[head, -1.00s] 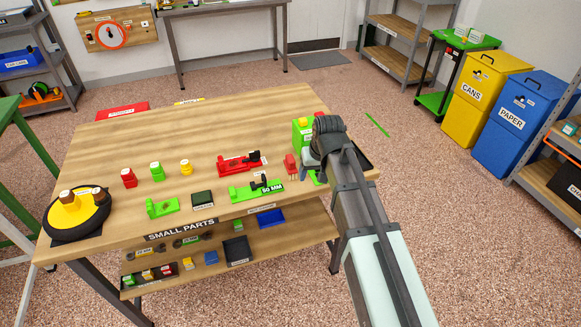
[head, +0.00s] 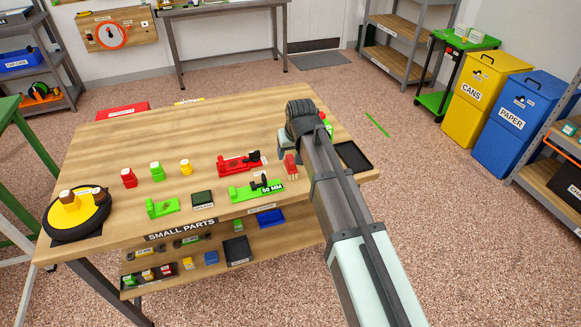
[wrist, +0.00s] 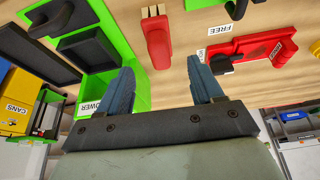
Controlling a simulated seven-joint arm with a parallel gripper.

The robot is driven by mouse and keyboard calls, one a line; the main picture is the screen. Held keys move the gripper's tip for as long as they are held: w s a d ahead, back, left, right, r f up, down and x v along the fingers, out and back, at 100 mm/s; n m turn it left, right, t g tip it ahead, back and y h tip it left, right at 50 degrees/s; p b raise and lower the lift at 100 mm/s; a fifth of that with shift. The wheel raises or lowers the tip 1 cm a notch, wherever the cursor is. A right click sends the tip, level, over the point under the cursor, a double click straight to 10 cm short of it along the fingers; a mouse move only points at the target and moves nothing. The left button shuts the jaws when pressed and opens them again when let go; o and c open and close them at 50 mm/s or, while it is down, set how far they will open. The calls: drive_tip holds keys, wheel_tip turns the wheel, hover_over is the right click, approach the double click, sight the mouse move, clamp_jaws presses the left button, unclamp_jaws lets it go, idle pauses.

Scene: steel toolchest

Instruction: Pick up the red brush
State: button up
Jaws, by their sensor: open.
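The red brush (head: 291,167) lies on the wooden workbench, right of the red and green tool holders. In the wrist view the red brush (wrist: 157,40) shows with pale bristles at its upper end, ahead of the gap between my fingers. My gripper (wrist: 162,76) is open, with its two blue-grey fingers apart and nothing between them. In the head view my gripper (head: 286,152) is beside and just behind the brush, partly hidden by my wrist. The height between fingers and brush is hard to tell.
A green holder (wrist: 135,62) stands close by my left finger in the wrist view. The red holder (head: 240,162) and green 50 mm holder (head: 256,190) are left of the brush. A black tray (head: 352,156) lies to the right. The back of the workbench (head: 220,120) is clear.

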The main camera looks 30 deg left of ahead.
sight(291, 158)
drive_tip(key=shift+x, duration=3.5)
drive_tip(key=shift+s, duration=0.15)
drive_tip(key=c, duration=1.2)
